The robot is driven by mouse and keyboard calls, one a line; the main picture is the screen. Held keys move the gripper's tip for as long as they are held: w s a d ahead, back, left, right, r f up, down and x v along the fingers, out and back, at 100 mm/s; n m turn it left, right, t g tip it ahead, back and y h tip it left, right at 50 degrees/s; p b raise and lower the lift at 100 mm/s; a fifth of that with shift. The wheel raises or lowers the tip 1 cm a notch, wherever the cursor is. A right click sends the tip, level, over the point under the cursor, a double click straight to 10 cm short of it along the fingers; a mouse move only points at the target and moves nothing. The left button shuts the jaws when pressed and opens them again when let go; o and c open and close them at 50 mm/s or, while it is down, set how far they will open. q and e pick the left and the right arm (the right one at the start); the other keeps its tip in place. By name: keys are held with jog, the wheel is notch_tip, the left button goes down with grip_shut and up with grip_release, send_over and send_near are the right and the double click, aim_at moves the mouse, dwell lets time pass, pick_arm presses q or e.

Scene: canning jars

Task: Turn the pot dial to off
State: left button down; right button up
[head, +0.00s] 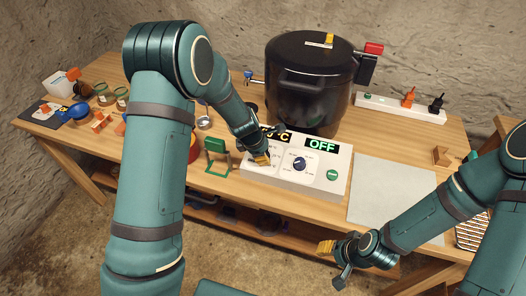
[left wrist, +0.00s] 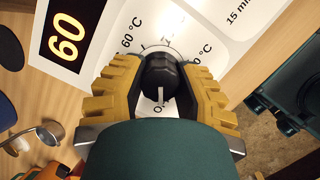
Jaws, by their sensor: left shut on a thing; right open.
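The white control box (head: 318,190) stands at the table's front, below the dark lidded pot (head: 308,100). Its left display is partly hidden by my left arm in the head view; the left wrist view shows a display reading 60 (left wrist: 68,35). My left gripper (head: 262,158) is shut on the black pot dial (left wrist: 160,78), one yellow finger on each side. The dial's white pointer line faces a label starting with "O", the rest hidden by my gripper. My right gripper (head: 336,260) is open and empty in front of the table.
A second dial (head: 299,163) sits right of my left gripper, under a display reading OFF (head: 321,145), beside a green button (head: 332,175). A grey mat (head: 385,195) lies clear at right. A green stand (head: 216,155) is close left. Jars (head: 105,95) stand further left.

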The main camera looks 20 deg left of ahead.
pick_arm(q)
jog(key=shift+s+d+f, duration=0.1)
jog(key=shift+d, duration=0.05)
dwell(0.4)
jog(key=c, duration=0.6)
grip_release()
jog(key=shift+r, duration=0.55)
jog(key=v, duration=1.1)
jog(key=shift+s+f, duration=0.15)
